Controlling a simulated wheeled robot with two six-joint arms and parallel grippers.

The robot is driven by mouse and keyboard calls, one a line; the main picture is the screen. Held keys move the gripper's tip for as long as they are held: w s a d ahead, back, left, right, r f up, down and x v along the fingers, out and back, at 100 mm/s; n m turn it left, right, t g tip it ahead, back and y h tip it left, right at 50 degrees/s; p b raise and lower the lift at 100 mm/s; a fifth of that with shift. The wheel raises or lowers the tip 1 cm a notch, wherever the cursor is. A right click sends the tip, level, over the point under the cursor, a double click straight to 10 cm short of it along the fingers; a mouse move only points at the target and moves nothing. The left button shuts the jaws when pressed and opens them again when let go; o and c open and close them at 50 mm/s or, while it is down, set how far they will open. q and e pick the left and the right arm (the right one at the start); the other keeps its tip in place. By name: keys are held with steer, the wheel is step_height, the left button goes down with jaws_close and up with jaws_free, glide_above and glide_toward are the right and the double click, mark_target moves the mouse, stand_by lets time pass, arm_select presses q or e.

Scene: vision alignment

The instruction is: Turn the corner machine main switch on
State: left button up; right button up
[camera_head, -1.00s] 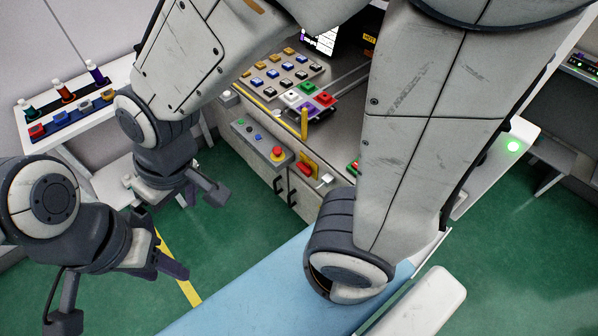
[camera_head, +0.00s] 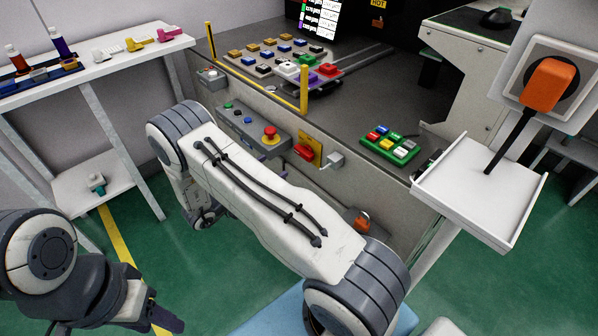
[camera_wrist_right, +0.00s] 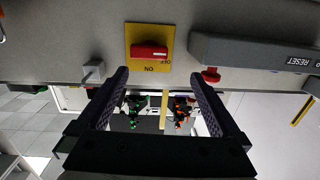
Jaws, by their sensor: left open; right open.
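The main switch, a red handle on a yellow plate (camera_head: 306,152), is on the machine's front panel in the head view. In the right wrist view the red handle (camera_wrist_right: 149,53) lies horizontal on the yellow plate (camera_wrist_right: 150,38), with upside-down lettering below it. My right gripper (camera_wrist_right: 158,82) is open and empty, its fingertips just below the plate in that view; whether they touch the panel I cannot tell. In the head view my right forearm hides that gripper. My left gripper (camera_head: 165,322) is low at the left, away from the machine, partly cut off by the frame.
A grey control box (camera_head: 250,128) with a red mushroom button (camera_head: 269,134) sits beside the switch. A small white block (camera_head: 334,161) is on its other side. A white shelf (camera_head: 480,190) and an orange plug (camera_head: 548,84) are at right.

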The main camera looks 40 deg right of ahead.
mark_target(301, 155)
steer(key=shift+g+h, duration=0.4)
steer(key=shift+g, duration=0.2)
steer(key=d, duration=0.3)
steer(key=d+b, duration=0.1)
steer(key=d, duration=0.7)
steer(key=shift+s+f, duration=0.25)
steer(key=shift+f, duration=0.05)
steer(key=c, duration=1.1)
steer(key=shift+o, duration=0.2)
